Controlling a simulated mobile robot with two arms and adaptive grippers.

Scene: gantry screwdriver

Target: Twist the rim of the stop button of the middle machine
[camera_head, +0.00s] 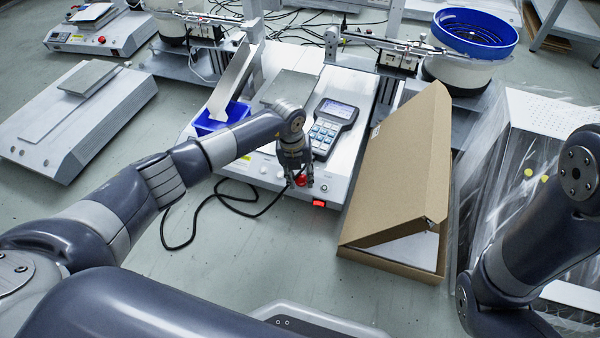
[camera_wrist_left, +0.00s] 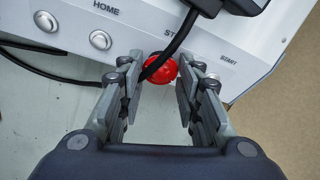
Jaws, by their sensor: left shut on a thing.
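The middle machine (camera_head: 262,178) is a pale console with its front panel towards me. Its red stop button (camera_head: 301,181) is on the sloped front panel; it also shows in the left wrist view (camera_wrist_left: 160,72), below the partly hidden "STOP" label. My left gripper (camera_head: 299,177) reaches down over the panel and is shut on the stop button, one finger on each side of it. A black cable crosses in front of the button's upper left in the wrist view. My right arm shows at the right edge of the head view; its gripper is out of view.
A handheld keypad device (camera_head: 329,128) lies on the machine, right of my gripper. A blue bin (camera_head: 222,119) stands left. A red switch (camera_head: 319,203) sits on the machine's front edge. A tilted cardboard box (camera_head: 405,165) stands close on the right. A black cable (camera_head: 181,244) loops on the floor.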

